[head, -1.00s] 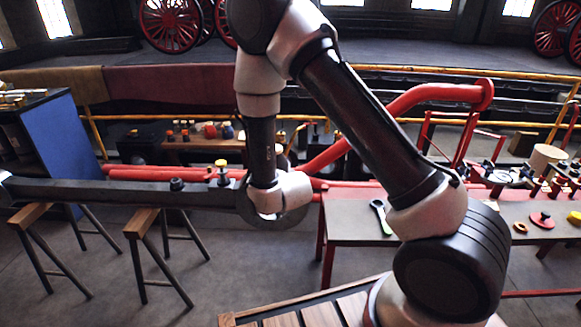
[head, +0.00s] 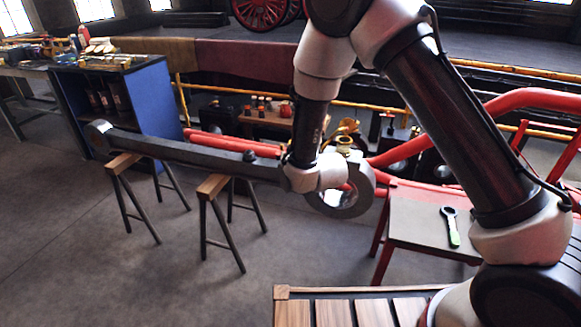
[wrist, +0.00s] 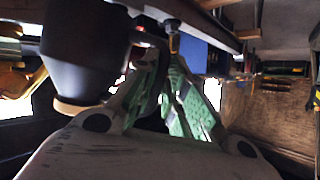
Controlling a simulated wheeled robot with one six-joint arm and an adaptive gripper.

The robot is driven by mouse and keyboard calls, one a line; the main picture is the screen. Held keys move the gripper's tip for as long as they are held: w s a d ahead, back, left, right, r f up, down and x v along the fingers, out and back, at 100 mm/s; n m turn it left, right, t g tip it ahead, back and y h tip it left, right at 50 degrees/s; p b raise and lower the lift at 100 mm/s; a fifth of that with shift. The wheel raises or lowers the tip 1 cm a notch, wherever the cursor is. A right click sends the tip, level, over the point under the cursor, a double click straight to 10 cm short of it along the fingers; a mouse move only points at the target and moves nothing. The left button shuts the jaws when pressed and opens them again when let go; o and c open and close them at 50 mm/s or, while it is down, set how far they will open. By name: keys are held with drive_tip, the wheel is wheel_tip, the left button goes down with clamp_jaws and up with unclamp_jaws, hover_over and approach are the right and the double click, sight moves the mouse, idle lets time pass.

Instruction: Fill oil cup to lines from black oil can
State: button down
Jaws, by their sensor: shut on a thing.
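The black oil can (wrist: 88,62) fills the left of the wrist view as a large dark tapered body with a tan rim. My gripper (wrist: 165,68), with green finger pads, is shut beside it on a dark part, seemingly its handle; the exact contact is in shadow. In the head view my own wrist hides the gripper and can. A brass cup-like piece (head: 343,143) shows at the big end of the grey rod (head: 190,146), beside my wrist; it may be the oil cup. Its lines and oil level cannot be seen.
The rod lies across trestles with wooden tops (head: 213,186). A grey-topped table (head: 415,225) with a green-handled spanner (head: 452,228) stands to the right. A blue cabinet (head: 150,100) stands behind the rod. A red pipe (head: 530,98) runs at the right. The floor at front left is clear.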

drive_tip(key=shift+s+a+f, duration=0.25)
drive_tip(key=shift+a+f, duration=0.1)
drive_tip(key=shift+f, duration=0.1)
idle(0.4)
drive_tip(key=shift+r+m, duration=0.3)
drive_tip(key=shift+r, duration=0.5)
drive_tip(key=shift+r+y, duration=0.1)
drive_tip(key=shift+y, duration=0.2)
drive_tip(key=shift+r+g, duration=0.3)
drive_tip(key=shift+r, duration=0.25)
drive_tip(key=shift+r, duration=0.1)
drive_tip(key=shift+r+m, duration=0.3)
drive_tip(key=shift+r, duration=0.25)
drive_tip(key=shift+r, duration=0.1)
drive_tip(key=shift+d+r+g+y, duration=0.1)
drive_tip(key=shift+r+g+y, duration=0.2)
drive_tip(key=shift+r, duration=0.3)
